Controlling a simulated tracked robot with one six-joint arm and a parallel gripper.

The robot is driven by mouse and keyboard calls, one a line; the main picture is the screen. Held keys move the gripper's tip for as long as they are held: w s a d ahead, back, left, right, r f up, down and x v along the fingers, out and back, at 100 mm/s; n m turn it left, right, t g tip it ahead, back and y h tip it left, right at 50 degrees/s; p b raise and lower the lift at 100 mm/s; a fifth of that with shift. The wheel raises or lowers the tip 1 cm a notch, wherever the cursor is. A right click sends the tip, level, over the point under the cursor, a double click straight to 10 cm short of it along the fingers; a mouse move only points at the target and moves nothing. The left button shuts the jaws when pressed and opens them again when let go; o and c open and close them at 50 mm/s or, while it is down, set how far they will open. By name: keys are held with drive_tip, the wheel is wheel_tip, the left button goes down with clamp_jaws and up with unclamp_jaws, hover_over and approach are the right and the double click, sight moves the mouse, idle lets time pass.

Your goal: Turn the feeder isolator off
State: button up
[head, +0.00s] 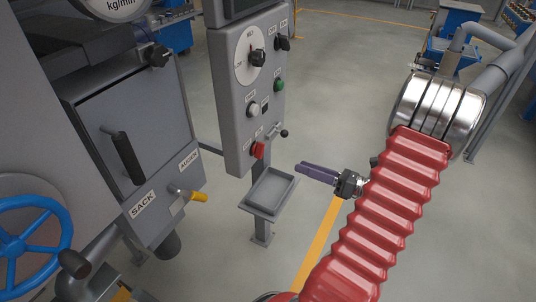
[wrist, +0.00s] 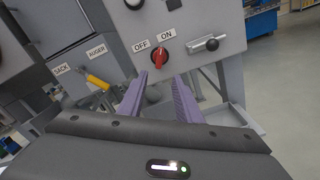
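The red rotary switch (wrist: 160,56) on the grey control panel sits by an OFF label on its left and an ON label at its upper right. Its handle looks roughly upright in the wrist view; I cannot tell its exact setting. In the head view the red switch (head: 258,150) is low on the panel's front. My gripper (wrist: 160,78) is open and empty, its two purple fingers apart below the switch in the wrist view. In the head view my gripper (head: 298,167) points left at the panel, right of the switch and apart from it.
A small lever (head: 280,132) is just right of the switch. A green button (head: 279,85) and a dial (head: 248,56) are higher on the panel. A grey tray (head: 270,191) stands below. A yellow-handled lever (head: 197,196) is on the left machine. Floor right of the panel is clear.

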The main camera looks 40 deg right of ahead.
sight(263, 152)
drive_tip(key=x, duration=1.3)
drive_tip(key=shift+w+a, duration=0.2)
drive_tip(key=shift+w, duration=0.05)
clamp_jaws()
drive_tip(key=shift+d, duration=0.1)
